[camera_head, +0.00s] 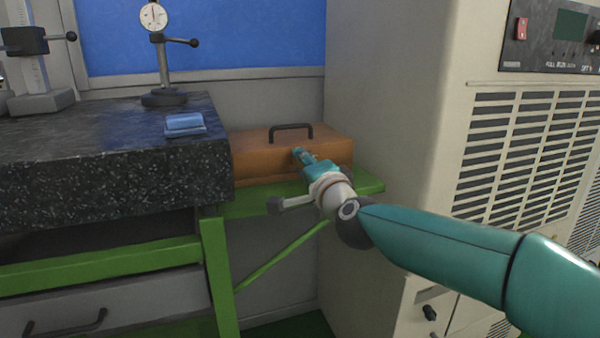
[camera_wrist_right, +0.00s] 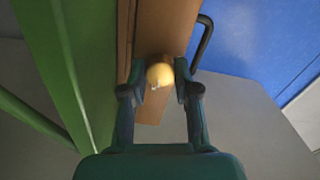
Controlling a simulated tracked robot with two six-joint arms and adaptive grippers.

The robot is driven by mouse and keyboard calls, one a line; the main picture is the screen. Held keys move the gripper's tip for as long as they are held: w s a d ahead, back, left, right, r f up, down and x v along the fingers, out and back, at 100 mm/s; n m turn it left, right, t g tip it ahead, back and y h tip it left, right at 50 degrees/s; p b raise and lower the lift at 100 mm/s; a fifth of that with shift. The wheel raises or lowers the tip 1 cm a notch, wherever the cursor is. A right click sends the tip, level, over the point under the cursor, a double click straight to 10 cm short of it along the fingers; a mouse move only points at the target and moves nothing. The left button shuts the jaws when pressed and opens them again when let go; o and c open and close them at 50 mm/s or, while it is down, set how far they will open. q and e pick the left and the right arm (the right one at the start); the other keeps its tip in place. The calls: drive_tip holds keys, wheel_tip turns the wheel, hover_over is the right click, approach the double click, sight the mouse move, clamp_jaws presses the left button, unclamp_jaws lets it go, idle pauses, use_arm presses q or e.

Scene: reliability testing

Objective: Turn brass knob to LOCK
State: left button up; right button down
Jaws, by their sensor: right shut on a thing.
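The brass knob (camera_wrist_right: 159,75) is round and yellow in the right wrist view. It sits on the front of an orange-brown wooden box (camera_head: 260,155), which has a dark handle on its lid. My right gripper (camera_wrist_right: 158,92) has its two fingers on either side of the knob, shut on it. In the head view my right gripper (camera_head: 299,153) reaches the box's front, and it hides the knob there. I cannot make out a LOCK mark. My left gripper is not in view.
The box rests on a green shelf (camera_head: 262,205) beside a dark granite slab (camera_head: 80,165). A blue block (camera_head: 185,123) and a dial gauge stand (camera_head: 160,50) are on the slab. A beige cabinet (camera_head: 395,90) stands close on the right.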

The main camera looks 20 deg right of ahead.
drive_tip(key=shift+d+f+m, duration=0.1)
drive_tip(key=shift+f+m, duration=0.05)
drive_tip(key=shift+m, duration=0.25)
drive_tip(key=c, duration=0.8)
unclamp_jaws()
drive_tip(key=shift+c, duration=0.2)
drive_tip(key=shift+s, duration=0.1)
drive_tip(key=shift+s, duration=0.35)
drive_tip(key=s, duration=1.1)
drive_tip(key=shift+d, duration=0.2)
